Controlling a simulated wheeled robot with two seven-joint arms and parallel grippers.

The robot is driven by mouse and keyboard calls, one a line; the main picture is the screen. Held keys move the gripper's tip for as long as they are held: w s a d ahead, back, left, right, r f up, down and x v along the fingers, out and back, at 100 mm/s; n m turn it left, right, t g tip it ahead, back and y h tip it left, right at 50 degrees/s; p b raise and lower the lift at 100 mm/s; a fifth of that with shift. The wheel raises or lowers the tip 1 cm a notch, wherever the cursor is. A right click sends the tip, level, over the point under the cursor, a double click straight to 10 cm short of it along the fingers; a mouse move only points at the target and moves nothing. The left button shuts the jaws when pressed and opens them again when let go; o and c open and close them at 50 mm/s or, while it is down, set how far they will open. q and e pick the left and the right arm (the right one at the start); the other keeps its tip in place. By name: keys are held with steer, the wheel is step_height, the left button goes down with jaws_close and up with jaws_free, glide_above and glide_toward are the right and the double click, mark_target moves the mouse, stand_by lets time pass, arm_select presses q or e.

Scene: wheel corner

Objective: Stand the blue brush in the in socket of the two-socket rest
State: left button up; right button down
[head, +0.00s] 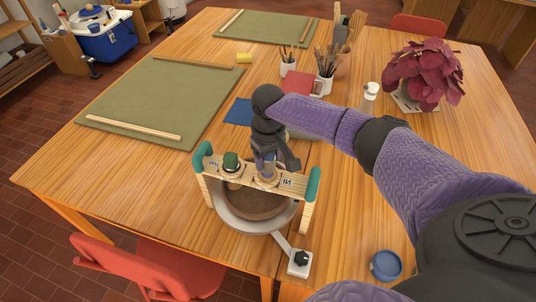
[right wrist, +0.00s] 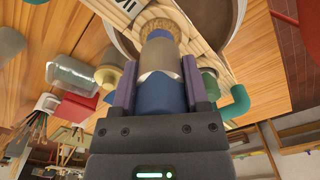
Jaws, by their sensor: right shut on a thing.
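The two-socket rest is a wooden board (head: 210,163) with teal ends, bridging a round grey basin. My right gripper (head: 266,165) points down over its right socket, marked IN, and is shut on the blue brush. In the right wrist view, the blue brush (right wrist: 158,95) stands between the fingers of the right gripper (right wrist: 160,80), in line with the cork-coloured ring of the in socket (right wrist: 155,25). Its lower end meets or overlaps the ring; I cannot tell how deep it is. A green-topped piece (head: 231,160) stands in the left socket. My left gripper is out of view.
The grey basin (head: 228,215) lies below the rest, with a control box (head: 299,262) at front right. Brush pots (head: 325,88), a red-leaved plant (head: 425,72) and green mats (head: 160,100) stand or lie farther back. A blue lid-like dish (head: 385,265) is at front right.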

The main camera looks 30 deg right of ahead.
mark_target(268, 170)
stand_by(0.4)
steer(key=shift+f+b, duration=0.5)
steer(key=shift+f, duration=0.3)
steer(key=shift+f, duration=0.5)
steer(key=shift+f+b, duration=0.5)
steer(key=shift+b, duration=0.05)
steer(key=shift+f+b, duration=0.3)
steer(key=shift+f, duration=0.2)
steer(key=shift+c, duration=1.7)
jaws_free()
steer(key=shift+o, duration=1.7)
steer(key=shift+r, duration=0.1)
